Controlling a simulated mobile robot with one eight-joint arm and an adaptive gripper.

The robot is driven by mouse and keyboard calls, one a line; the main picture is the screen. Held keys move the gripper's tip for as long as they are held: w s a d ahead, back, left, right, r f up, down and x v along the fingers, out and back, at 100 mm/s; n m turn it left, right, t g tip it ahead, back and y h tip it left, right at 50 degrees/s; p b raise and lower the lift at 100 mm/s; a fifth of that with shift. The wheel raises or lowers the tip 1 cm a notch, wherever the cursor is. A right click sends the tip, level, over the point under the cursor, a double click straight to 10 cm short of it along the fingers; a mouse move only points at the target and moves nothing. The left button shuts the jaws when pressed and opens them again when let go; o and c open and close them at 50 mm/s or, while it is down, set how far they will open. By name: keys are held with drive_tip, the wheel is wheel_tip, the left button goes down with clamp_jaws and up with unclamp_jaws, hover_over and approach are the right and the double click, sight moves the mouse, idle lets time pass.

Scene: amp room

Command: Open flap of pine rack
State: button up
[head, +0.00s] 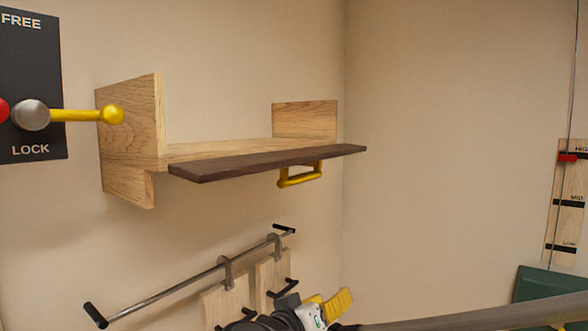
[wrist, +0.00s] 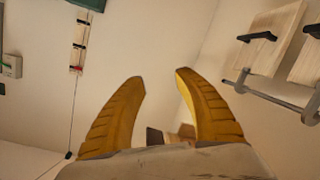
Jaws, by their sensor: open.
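The pine rack (head: 130,135) is fixed to the wall in the head view, with pale wooden end panels and a shelf board. Its dark brown flap (head: 265,163) lies roughly level along the front, with a yellow handle (head: 300,179) hanging under it towards the right. My gripper (head: 338,303) is below the flap and handle at the bottom of the head view, apart from them. In the wrist view my gripper (wrist: 162,82) is open, its yellow fingers apart with nothing between the tips. A small part of the rack (wrist: 187,131) shows beyond the fingers, mostly hidden.
A metal rail (head: 190,280) with hanging boards (head: 228,306) is on the wall below the rack. A FREE/LOCK panel (head: 30,80) with a yellow-knobbed lever (head: 85,115) is at left. A marked gauge board (head: 567,200) is at right. The wall between is clear.

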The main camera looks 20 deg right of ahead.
drive_tip(key=w+a+r+m+t+h+p, duration=0.1)
drive_tip(key=w+a+r+h+p, duration=0.15)
drive_tip(key=r, duration=0.45)
drive_tip(key=w+a+r+m+t+h+p, duration=0.1)
drive_tip(key=a+r+t+p, duration=0.15)
drive_tip(key=r, duration=0.35)
drive_tip(key=m+t+h+p, duration=0.1)
drive_tip(key=h+p, duration=0.1)
approach(299, 178)
drive_tip(key=x, duration=0.3)
drive_tip(key=p+x, duration=0.1)
drive_tip(key=x, duration=0.3)
drive_tip(key=w+f+p+x, duration=0.1)
drive_tip(key=x, duration=0.3)
drive_tip(key=shift+s, duration=0.1)
drive_tip(key=shift+r, duration=0.1)
clamp_jaws()
